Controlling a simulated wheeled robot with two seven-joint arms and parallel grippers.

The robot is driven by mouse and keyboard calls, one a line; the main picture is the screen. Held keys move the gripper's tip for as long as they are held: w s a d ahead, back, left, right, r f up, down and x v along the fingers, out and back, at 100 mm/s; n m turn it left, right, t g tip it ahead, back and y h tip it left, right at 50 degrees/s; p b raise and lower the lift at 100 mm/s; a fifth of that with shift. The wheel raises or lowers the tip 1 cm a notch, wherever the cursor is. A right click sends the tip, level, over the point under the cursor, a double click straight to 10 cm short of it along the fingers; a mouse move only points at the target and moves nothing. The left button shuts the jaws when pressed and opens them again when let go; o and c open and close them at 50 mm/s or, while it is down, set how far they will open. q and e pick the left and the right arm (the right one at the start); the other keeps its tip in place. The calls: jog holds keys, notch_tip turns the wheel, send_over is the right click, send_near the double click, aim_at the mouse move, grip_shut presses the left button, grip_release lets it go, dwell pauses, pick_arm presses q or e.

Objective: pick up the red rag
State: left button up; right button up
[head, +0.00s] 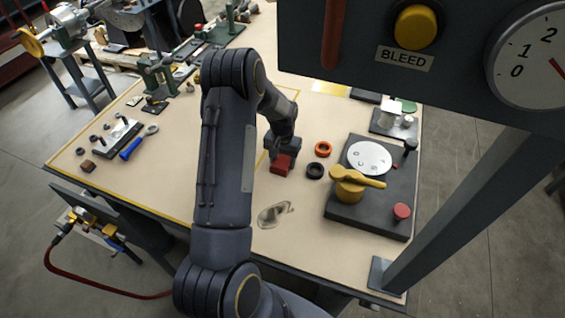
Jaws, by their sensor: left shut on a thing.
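The red rag (281,166) shows as a small, boxy red shape near the middle of the table (180,170). My left gripper (282,153) is over it and shut on it, with the rag at the fingertips. The rag is at or very near the table top; I cannot tell whether it touches. The gripper and wrist hide its upper part. My right gripper is not in view.
An orange ring (323,149) and a black ring (315,171) lie just right of the rag. A dark fixture (365,215) with a yellow handle (357,178) stands further right. A grey patch (273,214) lies in front. A gauge panel (440,60) overhangs the upper right.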

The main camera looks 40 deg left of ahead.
pick_arm(q)
jog(key=shift+c, duration=0.9)
jog(key=shift+w+r, duration=0.1)
jog(key=shift+r, duration=0.5)
jog(key=w+a+r+b, duration=0.2)
jog(key=a+r+b, duration=0.1)
jog(key=a+r, duration=0.8)
jog(key=a, duration=0.2)
jog(key=shift+w+a+r, duration=0.35)
jog(key=shift+w+r, duration=0.05)
